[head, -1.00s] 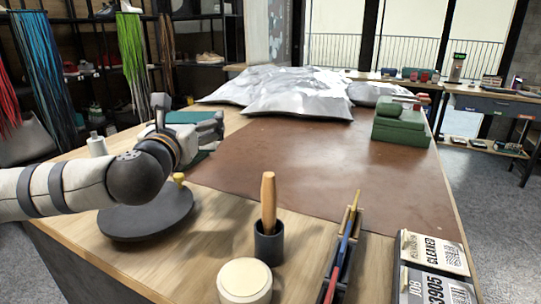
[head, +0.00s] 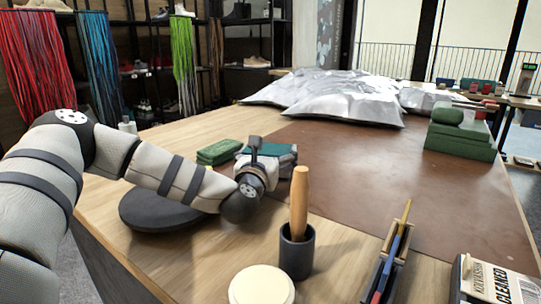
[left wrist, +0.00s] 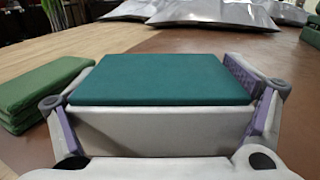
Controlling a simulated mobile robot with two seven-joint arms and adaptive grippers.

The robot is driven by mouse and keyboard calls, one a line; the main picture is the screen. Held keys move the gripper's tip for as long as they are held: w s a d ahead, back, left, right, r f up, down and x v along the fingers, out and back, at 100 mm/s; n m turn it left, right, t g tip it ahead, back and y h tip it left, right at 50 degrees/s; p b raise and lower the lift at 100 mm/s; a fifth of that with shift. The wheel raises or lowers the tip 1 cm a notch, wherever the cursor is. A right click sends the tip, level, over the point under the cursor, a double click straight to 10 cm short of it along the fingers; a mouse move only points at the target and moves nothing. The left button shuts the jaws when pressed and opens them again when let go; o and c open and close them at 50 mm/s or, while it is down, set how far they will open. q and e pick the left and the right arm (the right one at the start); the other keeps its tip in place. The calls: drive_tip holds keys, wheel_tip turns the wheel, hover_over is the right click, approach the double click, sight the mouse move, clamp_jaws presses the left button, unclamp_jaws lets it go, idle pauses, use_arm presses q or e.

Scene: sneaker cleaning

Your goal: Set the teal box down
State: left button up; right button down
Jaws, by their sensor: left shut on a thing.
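The teal box (head: 284,151), with a teal top and pale sides, is between the fingers of my left gripper (head: 268,160) in the head view. The left wrist view shows its flat top (left wrist: 160,79) close up and level, with one purple-padded finger at each side. My left gripper (left wrist: 160,112) is shut on it. The box is low at the left edge of the brown mat (head: 390,180). I cannot tell whether its underside touches the surface. My arm hides part of it in the head view. My right gripper is not in view.
A green stack (head: 218,152) lies just left of the box. A black round disc (head: 160,208) is nearer. A cup (head: 297,250) with a wooden-handled tool stands in front. Silver pillows (head: 340,95) lie behind, green boxes (head: 460,135) at right. The mat's middle is clear.

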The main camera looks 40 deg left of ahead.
use_arm(q)
drive_tip(key=shift+r, duration=0.15)
drive_tip(key=shift+f, duration=0.2)
drive_tip(key=o, duration=1.2)
drive_tip(key=shift+r, duration=0.1)
drive_tip(key=shift+s+r, duration=0.15)
drive_tip(key=shift+r, duration=0.1)
drive_tip(key=v, duration=1.2)
drive_tip(key=shift+f, duration=0.1)
